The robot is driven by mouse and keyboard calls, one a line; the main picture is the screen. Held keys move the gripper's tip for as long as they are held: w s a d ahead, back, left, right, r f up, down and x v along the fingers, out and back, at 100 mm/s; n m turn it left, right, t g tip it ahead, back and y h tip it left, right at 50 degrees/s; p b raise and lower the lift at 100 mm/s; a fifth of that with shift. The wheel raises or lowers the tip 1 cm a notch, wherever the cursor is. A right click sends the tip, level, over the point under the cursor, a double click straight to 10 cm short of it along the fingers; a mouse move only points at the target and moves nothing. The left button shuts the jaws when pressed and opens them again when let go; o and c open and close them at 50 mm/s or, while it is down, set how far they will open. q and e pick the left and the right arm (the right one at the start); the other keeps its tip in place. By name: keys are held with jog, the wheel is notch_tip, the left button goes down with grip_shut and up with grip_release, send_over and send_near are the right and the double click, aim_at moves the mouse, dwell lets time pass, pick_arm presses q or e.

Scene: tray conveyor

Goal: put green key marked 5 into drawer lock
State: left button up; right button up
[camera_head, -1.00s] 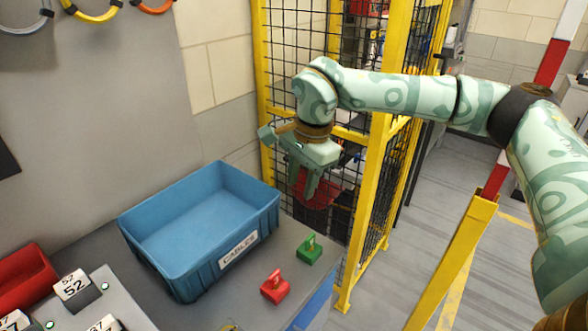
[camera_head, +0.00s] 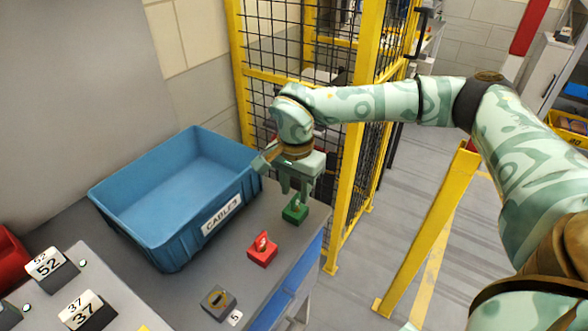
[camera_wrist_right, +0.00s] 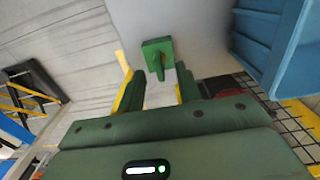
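The green key (camera_head: 294,211) stands on its square green base near the right edge of the grey worktop; its number is not readable. My right gripper (camera_head: 296,188) is open, pointing down just above it, and looks empty. In the right wrist view the green key (camera_wrist_right: 157,50) shows just beyond the open fingertips, roughly between them; contact cannot be told. A dark block with a slot (camera_head: 217,301), likely the drawer lock, is at the worktop's front with a white tag marked 5 (camera_head: 235,318). My left gripper is not in view.
A red key (camera_head: 262,251) stands on its base between the green key and the slotted block. A blue bin labelled CABLES (camera_head: 170,250) is to the left. Number blocks 52 (camera_head: 47,266) and 37 (camera_head: 84,310) are at lower left. Yellow-framed mesh fencing (camera_head: 355,140) rises behind.

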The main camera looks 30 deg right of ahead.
aim_at(295, 196)
jog(key=shift+f+b, duration=0.3)
jog(key=shift+f, duration=1.35)
jog(key=shift+c, duration=0.3)
grip_shut()
jog(key=shift+r, duration=0.2)
jog(key=shift+r+p, duration=1.65)
jog(key=shift+p, duration=0.35)
notch_tip(295, 196, up, 4)
jog(key=p, duration=0.4)
jog(key=shift+r, duration=0.1)
